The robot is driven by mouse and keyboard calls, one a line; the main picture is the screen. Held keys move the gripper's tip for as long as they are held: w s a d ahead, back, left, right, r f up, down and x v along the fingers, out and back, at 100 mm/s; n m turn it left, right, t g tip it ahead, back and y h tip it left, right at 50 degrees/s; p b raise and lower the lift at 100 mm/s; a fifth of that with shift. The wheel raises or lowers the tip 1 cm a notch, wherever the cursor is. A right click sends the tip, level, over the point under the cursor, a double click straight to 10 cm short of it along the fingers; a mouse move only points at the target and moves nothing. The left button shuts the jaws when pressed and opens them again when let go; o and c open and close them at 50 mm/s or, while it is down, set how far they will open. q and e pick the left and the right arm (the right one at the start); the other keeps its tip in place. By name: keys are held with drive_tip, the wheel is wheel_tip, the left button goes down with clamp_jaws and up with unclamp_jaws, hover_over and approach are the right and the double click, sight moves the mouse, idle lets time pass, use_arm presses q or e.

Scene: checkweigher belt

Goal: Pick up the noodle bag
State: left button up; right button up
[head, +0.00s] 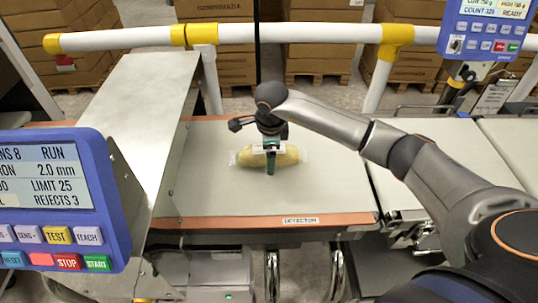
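The noodle bag (287,155) is a yellow pack with clear, pale ends. It lies lengthwise across the picture on the grey belt (330,190), at the detector section. My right gripper (271,158), on the arm from the right, points down over the middle of the bag. One dark green finger shows in front of the bag's near side. The other finger is hidden, so I cannot tell whether the gripper has closed on the bag. My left gripper is not in view.
A grey metal housing (140,110) stands left of the bag. A blue control panel (65,200) fills the lower left. A white and yellow rail (290,33) runs behind the belt, with stacked cartons (215,62) beyond. Another panel (488,28) is at upper right.

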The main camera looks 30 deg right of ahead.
drive_tip(key=shift+r, duration=0.1)
clamp_jaws()
idle(0.5)
